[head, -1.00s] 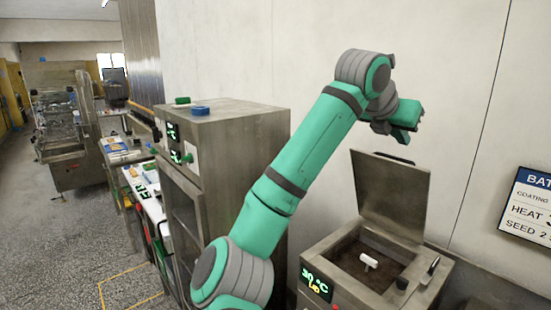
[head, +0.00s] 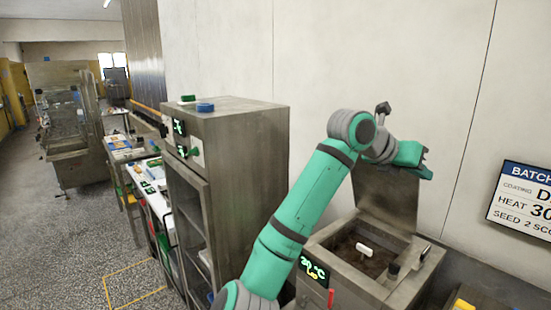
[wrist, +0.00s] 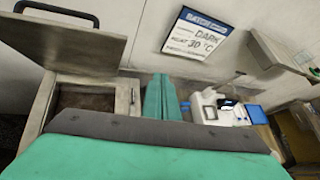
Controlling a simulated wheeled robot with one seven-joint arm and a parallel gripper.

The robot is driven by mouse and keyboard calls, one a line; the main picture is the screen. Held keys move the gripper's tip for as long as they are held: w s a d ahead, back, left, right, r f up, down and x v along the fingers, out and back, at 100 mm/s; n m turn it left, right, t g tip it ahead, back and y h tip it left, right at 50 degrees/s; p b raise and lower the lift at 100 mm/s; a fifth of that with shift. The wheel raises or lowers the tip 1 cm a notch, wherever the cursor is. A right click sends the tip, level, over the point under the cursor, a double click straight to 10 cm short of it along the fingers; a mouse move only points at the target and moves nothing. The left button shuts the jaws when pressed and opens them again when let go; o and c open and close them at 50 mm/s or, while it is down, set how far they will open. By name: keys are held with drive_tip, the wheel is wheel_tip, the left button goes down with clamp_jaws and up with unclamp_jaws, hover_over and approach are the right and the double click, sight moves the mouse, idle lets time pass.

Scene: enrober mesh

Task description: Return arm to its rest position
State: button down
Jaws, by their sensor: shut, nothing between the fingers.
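My gripper (head: 424,168) is at the end of my green arm in the head view, raised in front of the open lid of the steel tank. Its fingers are together and hold nothing. In the wrist view the closed green fingers (wrist: 162,98) point away from the camera, with the tank (wrist: 40,112) to their left. My arm reaches up from the bottom of the head view and bends at the wrist.
The steel tank (head: 318,245) has its lid (head: 385,198) standing open, with brown contents and a white handle (head: 364,249) inside. A steel cabinet (head: 245,150) stands left of my arm. A batch sign (head: 525,200) hangs at right. White equipment (wrist: 222,108) shows in the wrist view.

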drive_tip(key=s+f+n+g+h, duration=0.45)
drive_tip(key=s+f+h, duration=0.65)
drive_tip(key=s+f, duration=0.4)
drive_tip(key=s+a+f+n+t+y, duration=0.7)
drive_tip(key=a+f+n+t, duration=0.45)
drive_tip(key=n, duration=0.55)
drive_tip(key=s+a+f+n+t+y, duration=0.7)
drive_tip(key=a+f+n+t, duration=0.45)
drive_tip(key=n, duration=0.45)
drive_tip(key=s+a+f+n+g+y, duration=0.3)
drive_tip(key=s+a+f+n+y, duration=0.1)
drive_tip(key=s, duration=0.6)
drive_tip(key=s+a+f+n+g+y, duration=0.4)
drive_tip(key=s+a+f, duration=0.3)
drive_tip(key=s, duration=0.4)
drive_tip(key=shift+a+n, duration=0.45)
drive_tip(key=shift+n, duration=0.1)
drive_tip(key=shift+w, duration=0.1)
